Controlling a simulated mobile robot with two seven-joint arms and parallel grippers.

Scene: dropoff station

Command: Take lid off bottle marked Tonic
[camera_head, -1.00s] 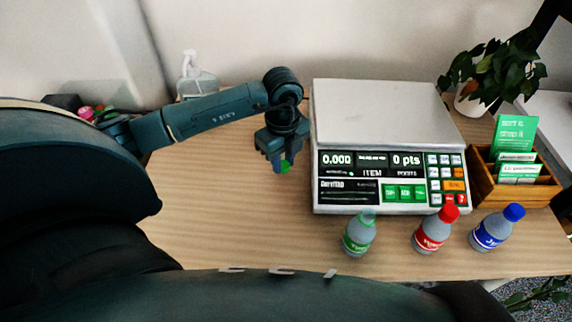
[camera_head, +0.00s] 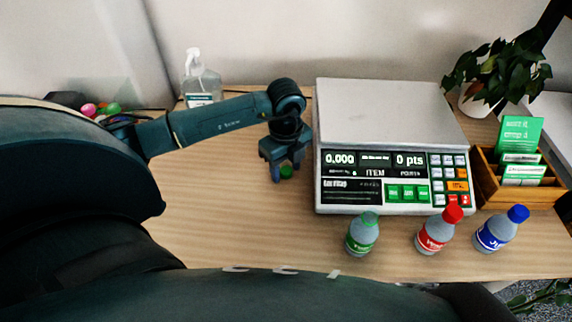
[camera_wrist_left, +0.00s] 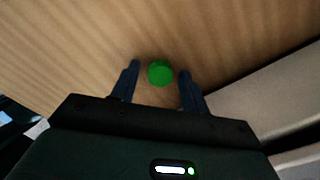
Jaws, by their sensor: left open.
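A small round green lid (camera_head: 287,172) is at the fingertips of my left gripper (camera_head: 285,166), left of the scale. In the left wrist view the lid (camera_wrist_left: 160,73) sits between the two spread fingers, with a gap on each side, over the bare table. I cannot tell whether it rests on the table. The green-labelled bottle (camera_head: 361,238) stands upright in front of the scale, its label too small to read for sure. Its top looks pale green; I cannot clearly tell whether it is a bare neck. My right gripper is not in view.
A red-capped bottle (camera_head: 437,232) and a blue-capped bottle (camera_head: 499,231) stand to the right. The scale (camera_head: 390,112) fills the middle of the table (camera_head: 235,225). A wooden card holder (camera_head: 536,193), a plant (camera_head: 497,72) and a pump bottle (camera_head: 201,82) stand around. The table's left is clear.

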